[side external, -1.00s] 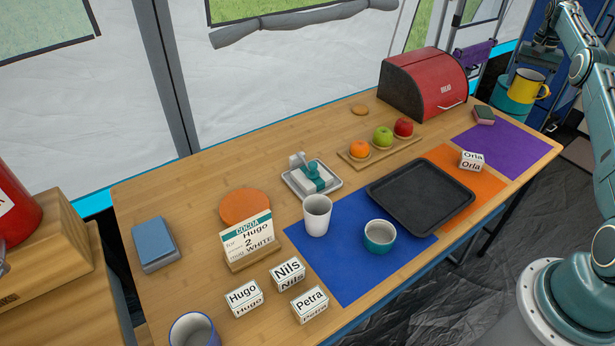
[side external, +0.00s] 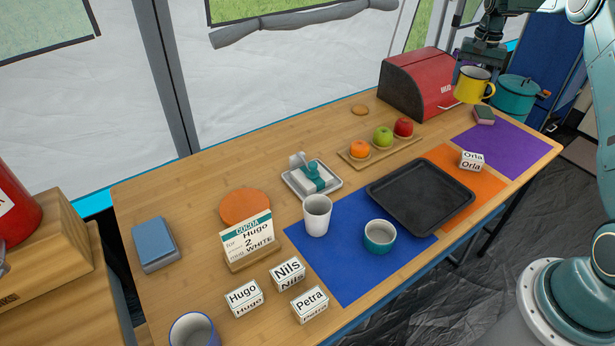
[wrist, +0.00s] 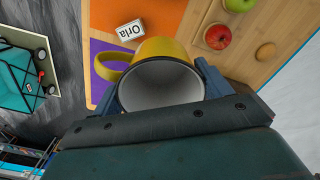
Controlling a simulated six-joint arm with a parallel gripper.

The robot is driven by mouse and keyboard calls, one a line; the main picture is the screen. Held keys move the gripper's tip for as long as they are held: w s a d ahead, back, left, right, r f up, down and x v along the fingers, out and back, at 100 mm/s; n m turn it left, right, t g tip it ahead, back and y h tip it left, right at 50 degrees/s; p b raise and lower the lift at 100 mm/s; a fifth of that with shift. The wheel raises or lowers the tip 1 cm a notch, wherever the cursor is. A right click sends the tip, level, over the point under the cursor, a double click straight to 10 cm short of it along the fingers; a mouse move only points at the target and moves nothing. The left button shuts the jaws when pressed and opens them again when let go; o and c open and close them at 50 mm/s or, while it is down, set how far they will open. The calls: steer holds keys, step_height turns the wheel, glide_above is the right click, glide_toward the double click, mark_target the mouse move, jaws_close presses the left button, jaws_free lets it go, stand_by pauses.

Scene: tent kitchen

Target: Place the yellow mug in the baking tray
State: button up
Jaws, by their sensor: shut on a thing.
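The yellow mug (side external: 472,86) is held in the air in front of the red bread box, above the far right end of the table. My gripper (side external: 485,62) is shut on it from above; in the side view the fingertips are hard to make out. In the wrist view the mug (wrist: 160,72) sits between the two fingers, its pale inside facing the camera and its handle to the left. The black baking tray (side external: 420,196) lies empty on the table, partly on the blue and orange mats. It does not show in the wrist view.
The red bread box (side external: 420,84) stands close to the held mug. A fruit board (side external: 378,152) lies behind the tray. The Orla block (side external: 471,161) and a sponge (side external: 484,115) are at right. A white cup (side external: 317,214) and teal bowl (side external: 380,236) stand left of the tray.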

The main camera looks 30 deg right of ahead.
steer(key=s+a, duration=0.2)
steer(key=a, duration=0.9)
steer(key=n, duration=0.1)
glide_above(420, 199)
steer(key=f, duration=0.1)
steer(key=shift+w, duration=0.1)
steer(key=shift+f, duration=0.15)
step_height(420, 199, down, 16)
steer(key=shift+f, duration=1.85)
steer(key=shift+f, duration=0.15)
